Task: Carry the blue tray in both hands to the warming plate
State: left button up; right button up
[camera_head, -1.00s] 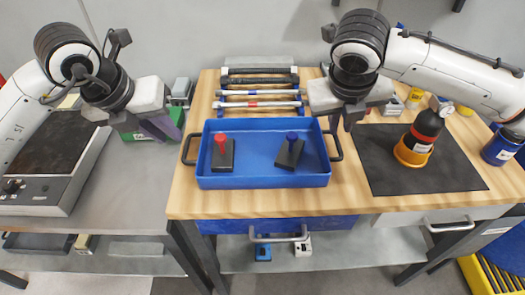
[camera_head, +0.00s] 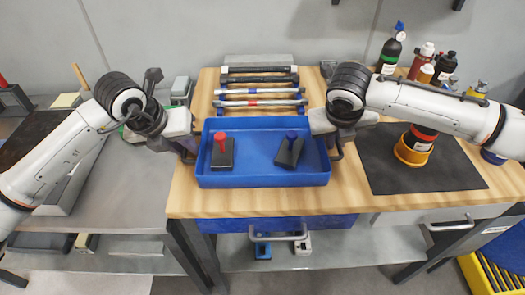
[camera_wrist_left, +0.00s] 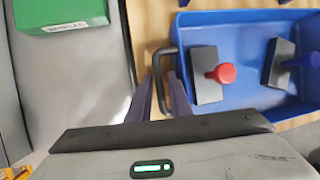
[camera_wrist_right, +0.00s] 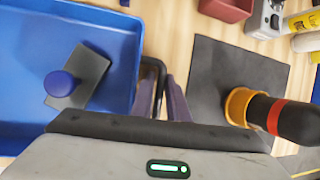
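The blue tray (camera_head: 262,180) sits on the wooden workbench, holding a black block with a red knob (camera_head: 221,150) and one with a blue knob (camera_head: 289,150). My left gripper (camera_wrist_left: 160,92) is open at the tray's left black handle (camera_wrist_left: 157,60), its fingers on either side of the bar. My right gripper (camera_wrist_right: 160,95) is likewise open, its fingers around the right black handle (camera_wrist_right: 153,68). In the head view the wrists partly hide both handles. The warming plate (camera_head: 28,137), dark-topped, stands at far left, mostly behind my left arm.
A black mat (camera_head: 420,178) with a dark bottle in an orange ring (camera_head: 412,150) lies right of the tray. Rods on a rack (camera_head: 260,88) lie behind it. A green box (camera_wrist_left: 60,15) is left of the tray. The grey table (camera_head: 125,190) has clear room.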

pick_arm(q)
grip_shut()
pick_arm(e)
grip_shut()
